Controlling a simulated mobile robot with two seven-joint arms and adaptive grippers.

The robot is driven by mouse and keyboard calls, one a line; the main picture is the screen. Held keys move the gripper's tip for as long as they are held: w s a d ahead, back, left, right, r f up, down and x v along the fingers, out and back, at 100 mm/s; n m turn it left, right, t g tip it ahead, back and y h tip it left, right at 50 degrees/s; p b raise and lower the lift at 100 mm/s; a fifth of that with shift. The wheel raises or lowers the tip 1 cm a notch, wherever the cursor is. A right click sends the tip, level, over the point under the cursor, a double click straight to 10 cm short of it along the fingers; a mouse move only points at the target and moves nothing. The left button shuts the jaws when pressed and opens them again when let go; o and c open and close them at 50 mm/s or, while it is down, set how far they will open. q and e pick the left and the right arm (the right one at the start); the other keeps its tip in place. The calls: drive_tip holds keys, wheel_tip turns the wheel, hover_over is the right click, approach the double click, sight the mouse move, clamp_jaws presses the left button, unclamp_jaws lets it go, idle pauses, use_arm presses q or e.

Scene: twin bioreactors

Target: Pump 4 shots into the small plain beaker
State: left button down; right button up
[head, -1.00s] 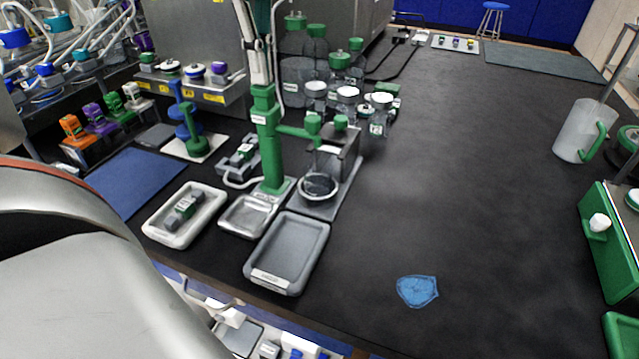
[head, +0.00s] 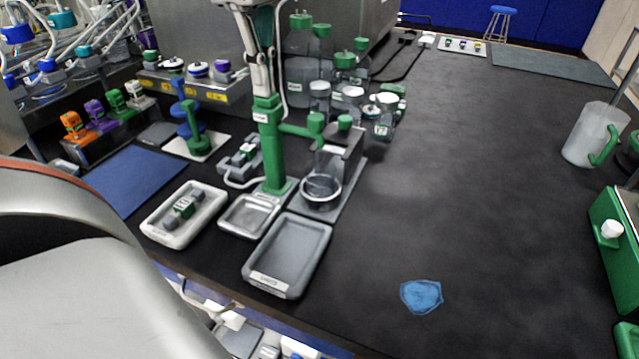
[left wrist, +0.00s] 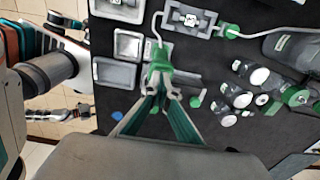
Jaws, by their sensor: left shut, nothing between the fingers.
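A green pump post (head: 271,150) stands on the dark bench, with a green side arm reaching right. A small clear beaker (head: 321,189) sits on a grey stand right of the post, below the side arm's end; I cannot make out its contents. My left gripper (head: 264,92) comes down from above, shut with nothing between its fingers. Its tips are at the green pump head (head: 267,102) and seem to touch it from above. In the left wrist view the shut fingers (left wrist: 161,92) point at the green pump head (left wrist: 158,66).
Several clear bottles with green and white caps (head: 344,80) stand behind the pump. Grey trays (head: 290,255) lie in front of it. A clear jug (head: 592,135) and a green device (head: 612,228) are at the right. The bench middle is open, with a blue patch (head: 421,296).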

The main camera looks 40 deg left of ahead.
use_arm(q)
drive_tip(key=shift+w+r+p, duration=0.2)
drive_tip(key=shift+r+p, duration=0.25)
drive_tip(key=shift+r, duration=1.1)
drive_tip(key=shift+d+r, duration=0.1)
use_arm(e)
drive_tip(key=shift+s+a+f, duration=0.15)
drive_tip(key=shift+s+f, duration=0.2)
drive_tip(key=shift+w+r, duration=0.15)
